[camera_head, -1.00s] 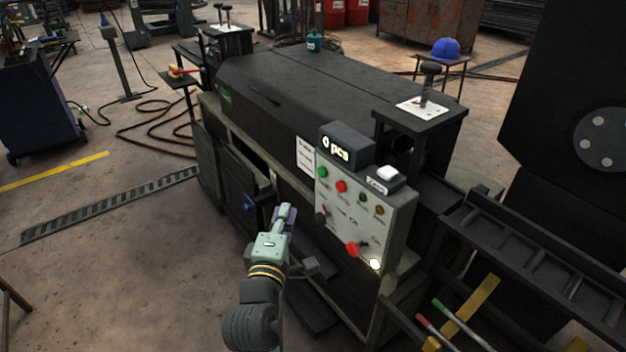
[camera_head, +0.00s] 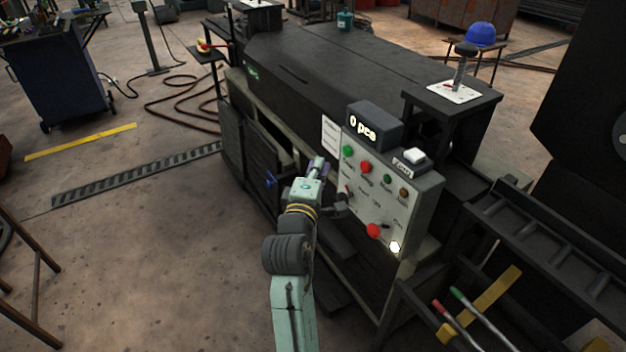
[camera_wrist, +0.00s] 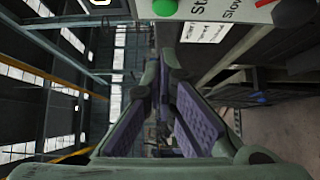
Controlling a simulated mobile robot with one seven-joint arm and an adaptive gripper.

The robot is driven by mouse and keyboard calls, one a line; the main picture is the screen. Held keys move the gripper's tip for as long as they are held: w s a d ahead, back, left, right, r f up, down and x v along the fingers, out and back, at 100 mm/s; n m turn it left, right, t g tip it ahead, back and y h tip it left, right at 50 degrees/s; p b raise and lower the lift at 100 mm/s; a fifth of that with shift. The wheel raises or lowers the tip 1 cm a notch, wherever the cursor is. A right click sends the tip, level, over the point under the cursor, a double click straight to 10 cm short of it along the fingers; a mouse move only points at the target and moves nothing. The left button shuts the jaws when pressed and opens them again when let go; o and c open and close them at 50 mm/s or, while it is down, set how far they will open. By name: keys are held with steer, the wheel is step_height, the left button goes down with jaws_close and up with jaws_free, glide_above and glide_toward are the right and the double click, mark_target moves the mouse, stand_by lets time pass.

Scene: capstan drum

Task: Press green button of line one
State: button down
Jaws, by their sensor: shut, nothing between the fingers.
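The control panel (camera_head: 385,195) is a light grey upright box on the front of the dark machine. Its green button (camera_head: 348,150) is at the upper left, beside a red button (camera_head: 365,167). A smaller green light or button (camera_head: 387,179) sits further right. In the wrist view a green button (camera_wrist: 165,7) shows at the top edge on the panel (camera_wrist: 215,10). My gripper (camera_head: 318,164) is shut and empty, left of and a little below the green button, apparently apart from it. In the wrist view its purple-padded fingers (camera_wrist: 163,95) point ahead. The gap to the panel cannot be judged exactly.
A black counter box (camera_head: 374,125) reading "0 pcs" stands on the panel top, with a white button (camera_head: 414,155) to its right. A red knob (camera_head: 374,231) is low on the panel. A white sheet (camera_head: 331,133) is left of the panel.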

mark_target(347, 151)
steer(key=w+d+p, duration=0.1)
steer(key=w+d, duration=0.2)
steer(key=w, duration=0.1)
steer(key=shift+d, duration=0.25)
